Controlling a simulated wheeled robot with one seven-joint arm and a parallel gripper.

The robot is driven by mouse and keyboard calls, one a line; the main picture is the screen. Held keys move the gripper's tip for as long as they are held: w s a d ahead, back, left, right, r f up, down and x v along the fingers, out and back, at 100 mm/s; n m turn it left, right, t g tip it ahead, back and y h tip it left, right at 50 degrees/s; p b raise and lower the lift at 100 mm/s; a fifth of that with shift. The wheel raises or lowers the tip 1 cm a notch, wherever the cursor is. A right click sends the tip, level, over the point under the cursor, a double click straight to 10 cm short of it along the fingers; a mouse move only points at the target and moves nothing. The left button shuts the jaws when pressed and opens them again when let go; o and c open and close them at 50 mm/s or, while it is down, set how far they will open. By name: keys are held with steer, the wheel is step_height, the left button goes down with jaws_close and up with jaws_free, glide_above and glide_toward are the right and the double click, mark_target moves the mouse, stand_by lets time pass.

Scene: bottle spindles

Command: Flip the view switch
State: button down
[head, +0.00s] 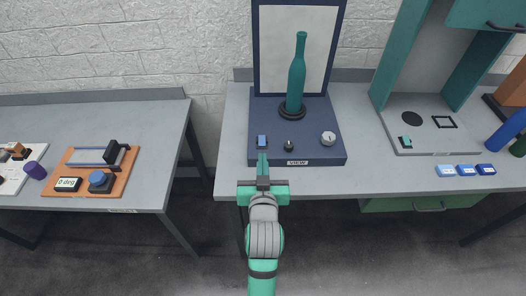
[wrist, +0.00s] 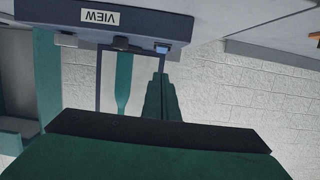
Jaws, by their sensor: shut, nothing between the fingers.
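The dark blue view station (head: 320,150) stands on the middle table, with a white VIEW label (head: 297,162) on its front; the label is upside down in the wrist view (wrist: 100,17). A small light-blue switch (head: 262,141) sits at the left of the station's top; a small part at the matching place shows in the wrist view (wrist: 162,48). My gripper (head: 262,160) is shut and empty, its fingertips (wrist: 160,80) pointing at the station just in front of the switch. I cannot tell whether they touch.
A black knob (head: 288,146) and a pale dial (head: 328,138) sit right of the switch. A teal bottle (head: 297,75) stands upright on a black spindle (head: 292,112) before a framed white panel (head: 318,50). Blue blocks (head: 465,170) lie on the table's right.

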steer(key=shift+s, duration=0.65)
